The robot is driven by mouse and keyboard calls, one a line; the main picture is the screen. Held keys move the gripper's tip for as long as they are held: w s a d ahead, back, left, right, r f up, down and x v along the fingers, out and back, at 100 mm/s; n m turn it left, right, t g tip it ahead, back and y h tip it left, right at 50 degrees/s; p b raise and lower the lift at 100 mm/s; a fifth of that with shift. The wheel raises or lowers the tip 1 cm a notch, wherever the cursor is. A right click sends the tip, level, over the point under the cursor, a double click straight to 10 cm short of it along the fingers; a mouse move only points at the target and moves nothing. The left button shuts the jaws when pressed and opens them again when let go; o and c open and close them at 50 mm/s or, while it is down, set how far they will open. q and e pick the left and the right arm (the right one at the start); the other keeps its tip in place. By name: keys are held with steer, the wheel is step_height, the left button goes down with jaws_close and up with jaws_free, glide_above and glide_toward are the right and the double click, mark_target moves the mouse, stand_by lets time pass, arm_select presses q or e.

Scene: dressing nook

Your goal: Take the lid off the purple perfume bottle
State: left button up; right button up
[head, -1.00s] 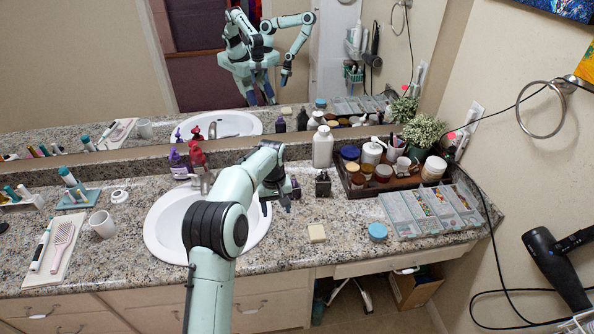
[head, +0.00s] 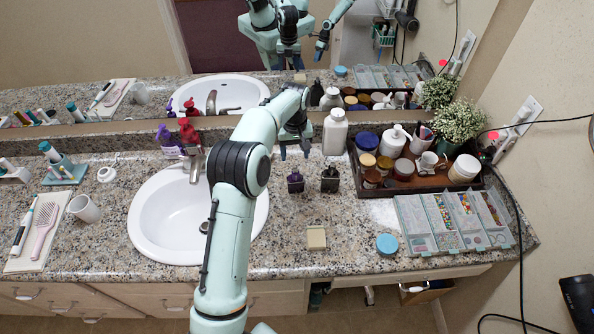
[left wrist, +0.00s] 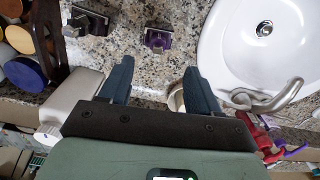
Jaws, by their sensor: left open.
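The purple perfume bottle (head: 295,182) stands upright on the granite counter, right of the sink, with a dark lid on top. It also shows in the left wrist view (left wrist: 158,40), seen from above with its lid on. A similar black bottle (head: 330,180) stands just right of it, and the left wrist view shows that one too (left wrist: 88,20). My left gripper (head: 295,152) is open and empty, and appears beyond the purple bottle in the head view. In the left wrist view its fingers (left wrist: 156,70) point toward the bottle, apart from it.
The sink (head: 165,225) with its faucet (head: 193,160) lies left. A white bottle (head: 335,132) and a dark tray of jars (head: 415,186) stand behind right. A soap bar (head: 316,238) and a blue round tin (head: 387,244) sit in front.

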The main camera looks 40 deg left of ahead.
mark_target(295, 169)
arm_select(q)
step_height(295, 169, down, 4)
steer(key=shift+s+f, duration=0.1)
steer(key=f, duration=0.3)
steer(key=w+f, duration=0.1)
steer(key=f, duration=0.1)
steer(key=shift+a+f, duration=0.15)
steer(key=shift+f, duration=0.1)
steer(key=shift+s+r, duration=0.1)
steer(key=c, duration=1.1)
